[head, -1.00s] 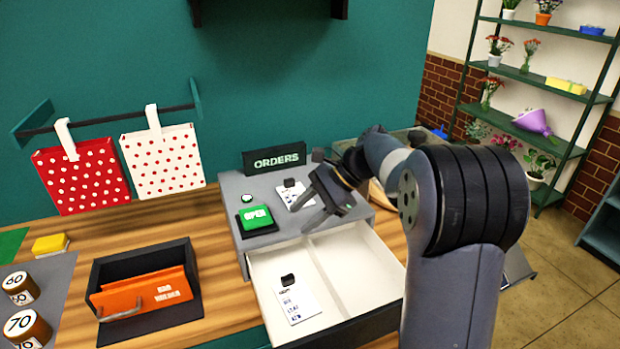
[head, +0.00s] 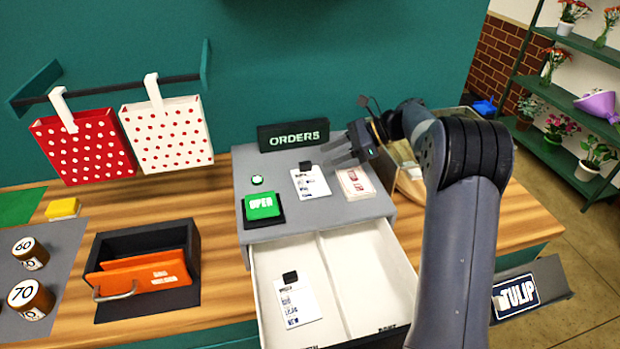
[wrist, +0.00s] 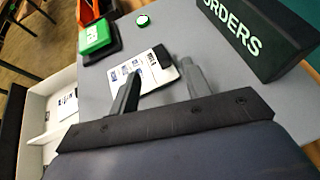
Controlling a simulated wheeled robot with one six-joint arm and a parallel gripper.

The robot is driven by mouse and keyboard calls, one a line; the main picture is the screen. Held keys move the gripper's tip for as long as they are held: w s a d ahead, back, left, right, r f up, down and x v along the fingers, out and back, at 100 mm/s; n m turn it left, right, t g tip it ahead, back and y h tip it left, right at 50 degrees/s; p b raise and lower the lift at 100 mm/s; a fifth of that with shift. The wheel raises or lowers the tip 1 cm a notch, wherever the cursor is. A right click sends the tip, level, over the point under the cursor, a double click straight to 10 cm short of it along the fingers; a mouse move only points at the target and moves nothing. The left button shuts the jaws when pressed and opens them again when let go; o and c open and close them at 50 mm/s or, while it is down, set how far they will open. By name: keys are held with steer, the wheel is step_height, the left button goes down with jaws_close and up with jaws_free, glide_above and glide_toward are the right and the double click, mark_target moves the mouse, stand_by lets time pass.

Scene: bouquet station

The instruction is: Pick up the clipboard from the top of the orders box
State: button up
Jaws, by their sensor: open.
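The grey orders box (head: 285,222) stands on the wooden counter with the ORDERS sign (head: 293,135) at its back edge. A white clipboard (head: 311,183) with a black clip lies flat on its top, and it also shows in the wrist view (wrist: 146,70). My gripper (head: 335,158) is open and empty, above the top of the box, right of the clipboard's clip end in the head view. In the wrist view its two fingers (wrist: 160,85) point toward the clipboard, one over its lower side and one just beyond its edge. I cannot tell the height gap.
The open drawer (head: 375,262) below holds another clipboard (head: 298,302).

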mark_target(310, 162)
steer(key=p+x, duration=0.1)
steer(key=x, duration=0.4)
steer(key=shift+w, duration=0.15)
steer(key=shift+c, duration=0.5)
jaws_close()
